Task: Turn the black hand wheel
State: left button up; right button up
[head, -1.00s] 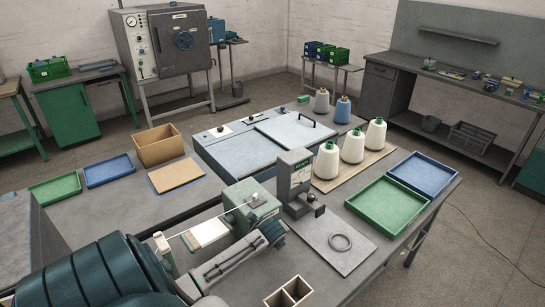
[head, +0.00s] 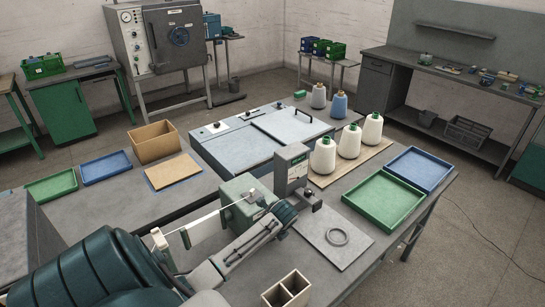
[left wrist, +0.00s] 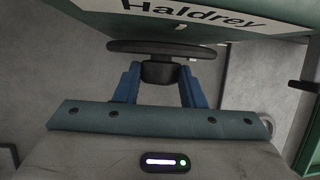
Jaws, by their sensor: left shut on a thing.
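The black hand wheel (left wrist: 160,47) shows in the left wrist view as a thin dark disc, nearly edge-on. In the head view my left arm reaches in from the lower left and ends beside the green machine (head: 243,192). The arm hides the wheel and the fingers there. My right gripper is in neither view.
A grey gauge stand (head: 291,168) stands close to the arm's end. Open floor lies beyond the table.

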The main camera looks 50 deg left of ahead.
pick_arm(q)
jog(key=o, duration=1)
jog(key=shift+a, duration=0.1)
jog(key=b+v, duration=0.3)
jog(key=v, duration=0.7)
jog(key=shift+s+r, duration=0.1)
jog(key=shift+r, duration=0.25)
